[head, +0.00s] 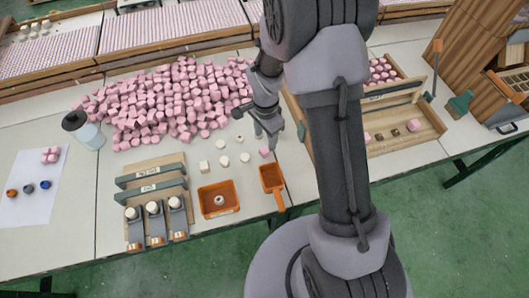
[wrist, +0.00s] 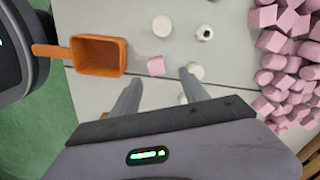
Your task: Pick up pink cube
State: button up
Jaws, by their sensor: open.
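A small pink cube (head: 264,152) lies alone on the white table, apart from the big pile, just below my gripper (head: 267,136) in the head view. In the wrist view the pink cube (wrist: 156,66) shows just beyond the fingertips, in line with the gap between them. My gripper (wrist: 160,77) is open and empty above the table, with its two fingers apart. Nothing hides the cube in the wrist view.
An orange scoop (wrist: 76,55) with a handle lies left of the cube in the wrist view. White round pieces (wrist: 161,26) lie close around. A large pile of pink pieces (head: 165,105) covers the table's back. An orange tray (head: 206,205) sits near the front edge.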

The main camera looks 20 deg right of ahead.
aim_at(266, 149)
jog(key=f+b, duration=0.1)
jog(key=f, duration=0.2)
jog(key=f+b, duration=0.1)
jog(key=f, duration=0.1)
jog(key=shift+s+f+b, duration=0.3)
jog(key=shift+f+b, duration=0.05)
jog(key=shift+r, duration=0.15)
jog(key=shift+c, duration=0.8)
grip_shut()
jog(key=shift+r, duration=0.1)
